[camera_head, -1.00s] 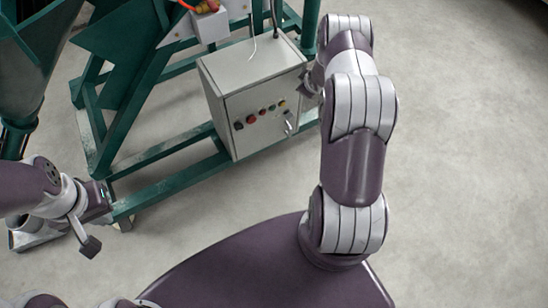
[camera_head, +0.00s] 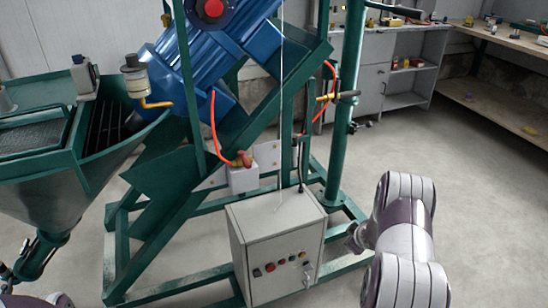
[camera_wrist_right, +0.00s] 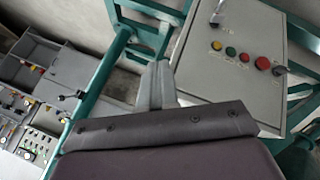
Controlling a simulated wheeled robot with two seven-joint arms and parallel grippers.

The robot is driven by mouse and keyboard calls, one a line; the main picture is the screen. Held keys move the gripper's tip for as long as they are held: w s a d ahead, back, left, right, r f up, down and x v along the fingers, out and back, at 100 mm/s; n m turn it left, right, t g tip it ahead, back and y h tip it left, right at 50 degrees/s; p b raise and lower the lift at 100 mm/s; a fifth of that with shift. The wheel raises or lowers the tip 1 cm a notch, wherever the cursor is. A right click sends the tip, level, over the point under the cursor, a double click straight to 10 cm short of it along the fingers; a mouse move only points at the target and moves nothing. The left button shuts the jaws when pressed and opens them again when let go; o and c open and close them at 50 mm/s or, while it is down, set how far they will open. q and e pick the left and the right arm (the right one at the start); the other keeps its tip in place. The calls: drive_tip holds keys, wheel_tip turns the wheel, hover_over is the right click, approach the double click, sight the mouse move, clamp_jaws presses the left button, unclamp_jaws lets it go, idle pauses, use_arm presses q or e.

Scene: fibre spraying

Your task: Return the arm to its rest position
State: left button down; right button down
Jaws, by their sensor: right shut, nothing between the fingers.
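My right arm enters the head view at the lower right, with its gripper (camera_head: 356,240) small and partly hidden beyond the wrist, just right of the grey control box (camera_head: 275,240). In the right wrist view my right gripper (camera_wrist_right: 158,85) has its fingers together with nothing between them. The control box's face (camera_wrist_right: 235,60), with its coloured buttons and a switch, lies to the right of the fingers there. The gripper looks apart from the buttons. Only a bit of my left arm shows at the bottom left corner of the head view; its gripper is out of view.
The green machine frame (camera_head: 170,235) surrounds the control box, with a blue motor (camera_head: 190,75) above and a hopper (camera_head: 75,160) at left. A grey cabinet (camera_head: 385,85) and a wooden bench (camera_head: 505,45) stand at the back. Open floor (camera_head: 490,190) lies to the right.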

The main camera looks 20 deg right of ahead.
drive_tip(key=s+a+f+m+g, duration=0.2)
drive_tip(key=s+a+m+g, duration=0.15)
drive_tip(key=s, duration=0.35)
drive_tip(key=s+a+r+m+g+y, duration=0.1)
drive_tip(key=s+a+r, duration=0.3)
drive_tip(key=a+r, duration=0.3)
drive_tip(key=s+a+r+m+g+y, duration=0.1)
drive_tip(key=s+a+r, duration=0.4)
drive_tip(key=a, duration=0.4)
drive_tip(key=s+a+r+g+y, duration=0.1)
drive_tip(key=s+a+r, duration=0.35)
drive_tip(key=a, duration=0.45)
wheel_tip(320, 180, up, 20)
drive_tip(key=w+a+p, duration=0.1)
drive_tip(key=p, duration=1.6)
drive_tip(key=shift+w+a+f+n+t+p, duration=0.15)
drive_tip(key=shift+a+n+t+p, duration=0.05)
drive_tip(key=shift+n+t+p, duration=0.2)
